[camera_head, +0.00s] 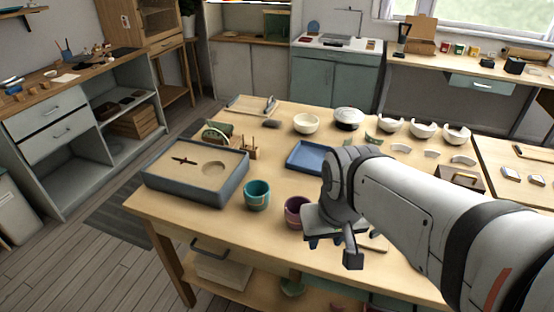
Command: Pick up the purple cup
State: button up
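The purple cup (293,212) stands upright on the wooden table near its front edge. Its right side is hidden behind my gripper. My gripper (332,243) is just right of the cup in the picture, at the end of my white arm that reaches in from the right. I cannot tell whether it touches the cup. The fingers are seen from behind and partly covered, so their opening is unclear. A teal cup (257,196) stands upright just left of the purple cup, with a small gap between them.
A grey box with a sand-coloured top (198,194) stands left of the cups. A blue tray (301,158) lies behind them. White bowls (306,123) and broken bowl pieces (423,130) line the back. The front edge strip of the table is clear.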

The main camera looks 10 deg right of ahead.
aim_at(293, 203)
jog(key=z, duration=2.35)
jog(key=k, duration=1.25)
jog(key=u, duration=1.35)
jog(key=i, duration=1)
jog(key=u, duration=0.05)
